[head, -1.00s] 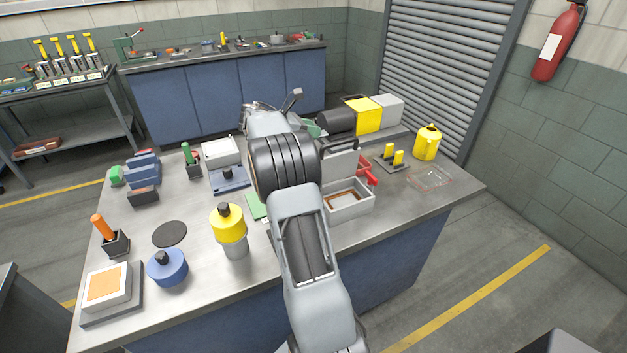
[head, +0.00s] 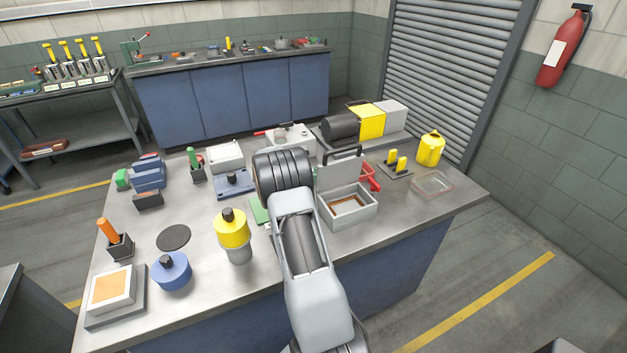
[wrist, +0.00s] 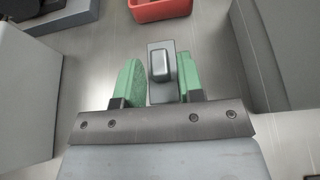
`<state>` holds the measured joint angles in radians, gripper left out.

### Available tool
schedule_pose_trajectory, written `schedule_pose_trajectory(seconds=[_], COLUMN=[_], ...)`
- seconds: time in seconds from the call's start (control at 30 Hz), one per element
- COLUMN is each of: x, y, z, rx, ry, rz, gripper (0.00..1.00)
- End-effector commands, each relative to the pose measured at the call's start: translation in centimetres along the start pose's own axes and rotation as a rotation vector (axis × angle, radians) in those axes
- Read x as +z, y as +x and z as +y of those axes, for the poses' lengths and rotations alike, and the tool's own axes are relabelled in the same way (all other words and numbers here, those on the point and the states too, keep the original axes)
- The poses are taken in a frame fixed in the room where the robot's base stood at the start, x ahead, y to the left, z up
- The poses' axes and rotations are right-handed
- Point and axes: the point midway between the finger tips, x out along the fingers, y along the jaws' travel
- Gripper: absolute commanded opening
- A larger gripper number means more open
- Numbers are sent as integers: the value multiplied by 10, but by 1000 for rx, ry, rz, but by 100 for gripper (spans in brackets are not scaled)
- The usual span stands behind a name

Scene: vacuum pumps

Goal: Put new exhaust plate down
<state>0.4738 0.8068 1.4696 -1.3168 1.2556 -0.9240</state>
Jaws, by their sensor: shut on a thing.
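In the wrist view a small grey plate with a raised dark grey knob (wrist: 159,66) sits between the two green fingers of my gripper (wrist: 158,76). I take it for the new exhaust plate. The gripper is shut on it, over the grey metal surface. How far the plate is from the surface I cannot tell. In the head view my own arm hides the gripper and the plate.
In the wrist view a red tray (wrist: 163,10) lies ahead, with grey bodies left (wrist: 28,105) and right (wrist: 278,50). On the bench (head: 205,290) stand an open grey box (head: 347,215), a yellow-capped canister (head: 233,235) and a black-and-yellow pump (head: 371,122).

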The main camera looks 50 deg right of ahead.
Motion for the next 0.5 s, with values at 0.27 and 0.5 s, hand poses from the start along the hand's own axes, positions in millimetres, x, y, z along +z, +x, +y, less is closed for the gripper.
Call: schedule_pose_trajectory(seconds=[0.27, 0.5], x=[-17, -18], y=[7, 7], z=[0, 0], rx=[0, 1], ry=[1, 1], rz=[0, 0], gripper=[11, 11])
